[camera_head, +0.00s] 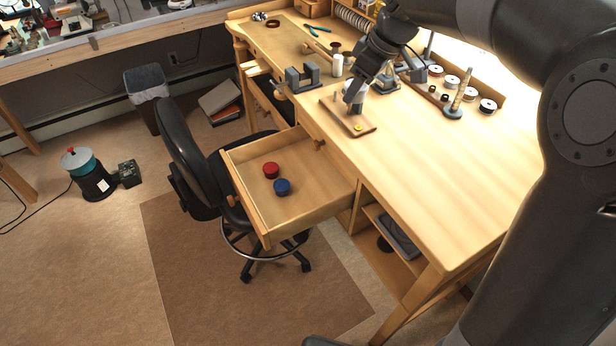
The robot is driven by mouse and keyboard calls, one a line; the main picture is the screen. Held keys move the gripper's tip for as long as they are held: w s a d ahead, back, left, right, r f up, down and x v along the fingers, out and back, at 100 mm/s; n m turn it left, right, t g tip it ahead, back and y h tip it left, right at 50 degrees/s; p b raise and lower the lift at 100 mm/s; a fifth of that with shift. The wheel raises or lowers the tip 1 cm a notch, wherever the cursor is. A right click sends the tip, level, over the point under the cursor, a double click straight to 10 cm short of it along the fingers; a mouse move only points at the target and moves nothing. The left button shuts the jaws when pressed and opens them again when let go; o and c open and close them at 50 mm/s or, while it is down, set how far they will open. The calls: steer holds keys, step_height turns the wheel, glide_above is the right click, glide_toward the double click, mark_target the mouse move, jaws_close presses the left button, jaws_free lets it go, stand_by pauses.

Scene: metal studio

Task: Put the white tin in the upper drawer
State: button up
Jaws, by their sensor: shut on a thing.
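My gripper (354,94) is low over the wooden workbench, at a small wooden board. It is shut on the white tin (361,88), which is partly hidden behind the dark fingers. I cannot tell whether the tin still touches the board. The upper drawer (312,180) is pulled out from the bench front, left of and below my gripper. A red tin (271,170) and a blue tin (282,187) lie in it, with bare room around them.
The wooden board (362,126) carries a small yellow item. A dark metal vise block (302,78) and a white bottle (338,66) stand nearby. Several spools (452,81) line the bench back. A black chair (186,150) stands beside the drawer. The right bench top is clear.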

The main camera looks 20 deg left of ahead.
steer(key=s+a+n+g, duration=0.2)
steer(key=s+a+n, duration=0.4)
steer(key=s+a, duration=0.5)
steer(key=shift+m+y, duration=0.3)
steer(key=f, duration=1.2)
steer(key=w+a+f, duration=0.1)
steer(key=f, duration=1)
steer(key=w+f, duration=0.1)
steer(key=f, duration=1.1)
steer(key=shift+a+f, duration=0.2)
steer(key=shift+f, duration=0.1)
steer(key=shift+f, duration=0.1)
steer(key=o, duration=1)
steer(key=shift+c, duration=0.2)
steer(key=v, duration=0.6)
steer(key=shift+a, duration=0.1)
step_height(320, 180, up, 6)
glide_above(291, 210)
steer(key=d, duration=0.3)
steer(key=shift+w+d, duration=0.15)
steer(key=shift+w, duration=0.1)
